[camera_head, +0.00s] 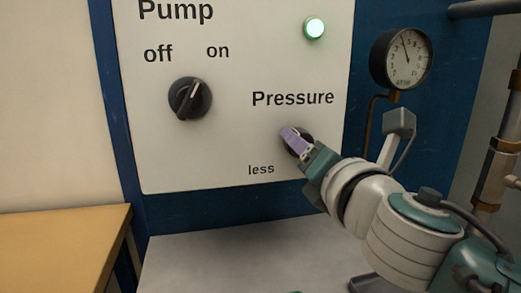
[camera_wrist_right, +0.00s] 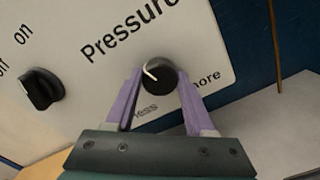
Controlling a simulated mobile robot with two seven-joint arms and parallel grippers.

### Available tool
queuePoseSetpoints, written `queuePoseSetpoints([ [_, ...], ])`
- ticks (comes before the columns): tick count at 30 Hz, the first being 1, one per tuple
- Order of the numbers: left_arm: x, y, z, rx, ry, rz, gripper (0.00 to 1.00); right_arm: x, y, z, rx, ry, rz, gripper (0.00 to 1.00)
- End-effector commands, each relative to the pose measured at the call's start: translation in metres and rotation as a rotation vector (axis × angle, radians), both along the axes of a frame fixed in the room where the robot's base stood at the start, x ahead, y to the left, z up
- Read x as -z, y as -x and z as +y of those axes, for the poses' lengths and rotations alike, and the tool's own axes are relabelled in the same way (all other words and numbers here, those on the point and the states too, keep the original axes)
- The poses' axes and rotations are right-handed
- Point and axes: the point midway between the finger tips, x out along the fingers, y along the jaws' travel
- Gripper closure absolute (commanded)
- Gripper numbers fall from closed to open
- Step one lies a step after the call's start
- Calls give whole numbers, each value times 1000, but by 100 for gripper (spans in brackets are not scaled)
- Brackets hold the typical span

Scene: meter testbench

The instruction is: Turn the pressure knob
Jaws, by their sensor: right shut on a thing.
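The black pressure knob (camera_wrist_right: 160,80) is on the white panel (camera_head: 225,120) under the word "Pressure", with a white pointer line aimed toward the upper left in the wrist view. In the head view only a dark edge of it shows behind the fingers. My right gripper (camera_head: 291,138) reaches in from the right, its purple fingers one on each side of the knob. In the wrist view the right gripper (camera_wrist_right: 160,88) is shut on the knob. My left gripper is not in view.
A black pump knob (camera_head: 190,98) sits left on the panel, below "off" and "on". A green lamp (camera_head: 314,27) is lit. A round gauge (camera_head: 401,56) stands at the right. A wooden table (camera_head: 65,245) is at lower left. A grey surface (camera_head: 215,255) lies below the panel.

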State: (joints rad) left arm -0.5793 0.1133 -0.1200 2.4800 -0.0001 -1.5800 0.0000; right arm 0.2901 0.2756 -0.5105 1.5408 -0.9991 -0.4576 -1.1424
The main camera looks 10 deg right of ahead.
Motion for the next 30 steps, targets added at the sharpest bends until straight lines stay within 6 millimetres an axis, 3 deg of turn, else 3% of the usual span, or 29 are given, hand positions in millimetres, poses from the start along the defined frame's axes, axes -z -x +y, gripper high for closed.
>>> queuePoseSetpoints([
  [30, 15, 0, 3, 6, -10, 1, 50, 0, 0, 0, 0, -969, 32, 100],
])
